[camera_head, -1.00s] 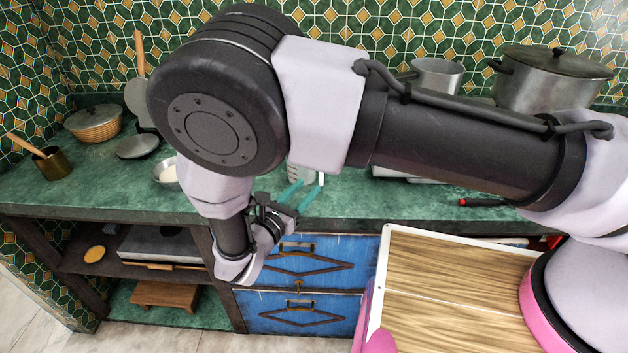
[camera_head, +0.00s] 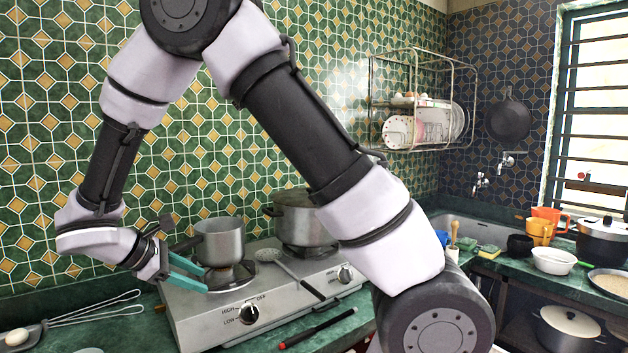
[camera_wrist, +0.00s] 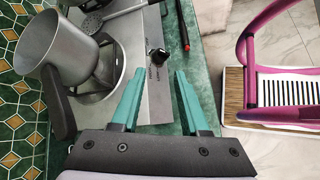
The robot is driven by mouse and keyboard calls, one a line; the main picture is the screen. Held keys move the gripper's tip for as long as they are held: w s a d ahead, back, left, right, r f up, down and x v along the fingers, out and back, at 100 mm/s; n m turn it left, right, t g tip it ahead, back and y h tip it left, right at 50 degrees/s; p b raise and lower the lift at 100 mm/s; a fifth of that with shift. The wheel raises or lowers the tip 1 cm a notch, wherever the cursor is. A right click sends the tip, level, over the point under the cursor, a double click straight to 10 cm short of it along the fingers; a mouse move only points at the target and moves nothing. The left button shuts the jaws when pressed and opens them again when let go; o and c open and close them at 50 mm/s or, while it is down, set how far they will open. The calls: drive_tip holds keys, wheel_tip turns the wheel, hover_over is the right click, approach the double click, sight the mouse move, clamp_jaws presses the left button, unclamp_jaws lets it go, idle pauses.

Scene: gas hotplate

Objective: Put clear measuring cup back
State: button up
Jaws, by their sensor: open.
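My gripper (camera_head: 206,280) is open and empty, with its two teal fingers reaching over the left front part of the gas hotplate (camera_head: 195,312). In the wrist view my gripper (camera_wrist: 159,76) has its fingers apart, with the hotplate's front edge and the green counter between and beyond them. I cannot make out a clear measuring cup in either current view. The closest vessel is a grey metal pot (camera_head: 222,243) on the left burner, just behind the fingers. This pot also shows at the upper left of the wrist view (camera_wrist: 62,45), apart from the fingers.
A larger lidded pot (camera_head: 300,220) stands on the right burner. A skimmer (camera_head: 290,268) lies across the hotplate, and a dark stick (camera_head: 318,328) lies on the front counter. A whisk (camera_head: 95,310) lies at left. A dish rack (camera_head: 425,100) hangs above the sink (camera_head: 460,232).

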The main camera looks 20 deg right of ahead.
drive_tip(key=s+d+r+m+t+y, duration=0.1)
drive_tip(key=s+d+r+m+y, duration=0.4)
drive_tip(key=d+r+m, duration=0.5)
drive_tip(key=s+d+r+m+t+y, duration=0.2)
drive_tip(key=s+d+r+m+y, duration=0.4)
drive_tip(key=d+r+m, duration=0.5)
drive_tip(key=shift+d+r, duration=0.95)
drive_tip(key=shift+d, duration=0.25)
drive_tip(key=shift+a, duration=0.1)
